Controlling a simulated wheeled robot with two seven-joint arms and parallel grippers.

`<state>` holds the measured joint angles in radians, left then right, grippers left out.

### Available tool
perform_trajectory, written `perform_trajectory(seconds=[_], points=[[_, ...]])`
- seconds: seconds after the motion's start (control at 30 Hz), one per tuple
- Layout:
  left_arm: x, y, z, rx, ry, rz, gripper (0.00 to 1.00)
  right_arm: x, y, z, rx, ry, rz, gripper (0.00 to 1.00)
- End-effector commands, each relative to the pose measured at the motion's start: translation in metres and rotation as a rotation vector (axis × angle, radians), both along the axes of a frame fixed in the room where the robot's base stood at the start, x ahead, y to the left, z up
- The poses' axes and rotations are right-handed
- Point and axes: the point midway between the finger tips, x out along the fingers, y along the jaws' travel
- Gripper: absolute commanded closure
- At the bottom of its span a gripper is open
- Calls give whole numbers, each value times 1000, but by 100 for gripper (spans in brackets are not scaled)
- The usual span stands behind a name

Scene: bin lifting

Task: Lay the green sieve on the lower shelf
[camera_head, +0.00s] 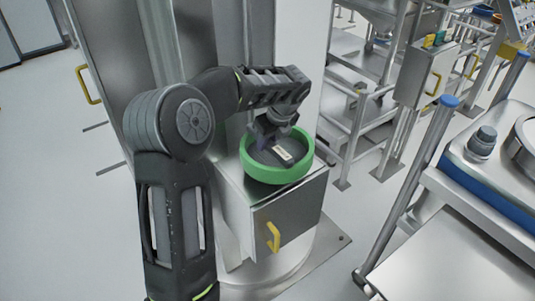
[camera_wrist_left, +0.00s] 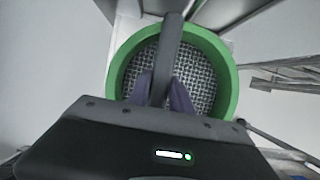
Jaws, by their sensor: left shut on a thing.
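The green sieve (camera_head: 275,176) is a round green ring just above or on top of a steel cabinet in the head view; I cannot tell if it touches. The wrist view shows its green rim (camera_wrist_left: 228,85), grey wire mesh and a dark bar across the middle. My left gripper (camera_head: 271,137) points down into the ring. In the wrist view its fingers (camera_wrist_left: 164,92) are shut on the sieve's dark bar. My right gripper is not in view. I cannot tell which surface is the lower shelf.
The steel cabinet (camera_head: 292,214) has a yellow handle (camera_head: 273,237) and stands against a tall steel column. Steel shelving (camera_head: 345,105) stands behind to the right. A steel machine with blue-capped posts (camera_head: 449,102) is at the right. Open floor lies at the left.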

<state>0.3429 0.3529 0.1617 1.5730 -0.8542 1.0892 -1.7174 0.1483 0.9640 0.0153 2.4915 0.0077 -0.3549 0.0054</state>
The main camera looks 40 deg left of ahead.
Motion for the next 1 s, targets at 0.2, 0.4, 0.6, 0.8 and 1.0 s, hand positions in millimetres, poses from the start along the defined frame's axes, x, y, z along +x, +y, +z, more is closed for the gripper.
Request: perform_trajectory(seconds=[0.2,0.4,0.6,0.8,1.0], points=[[-1,0,-21,0,4,-1,100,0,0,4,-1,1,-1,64],[0,0,-47,0,0,-1,100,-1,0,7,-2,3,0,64],[1,0,-49,0,-2,0,100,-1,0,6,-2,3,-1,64],[0,0,-53,0,0,0,74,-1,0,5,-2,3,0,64],[0,0,-52,0,0,0,58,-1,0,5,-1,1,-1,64]])
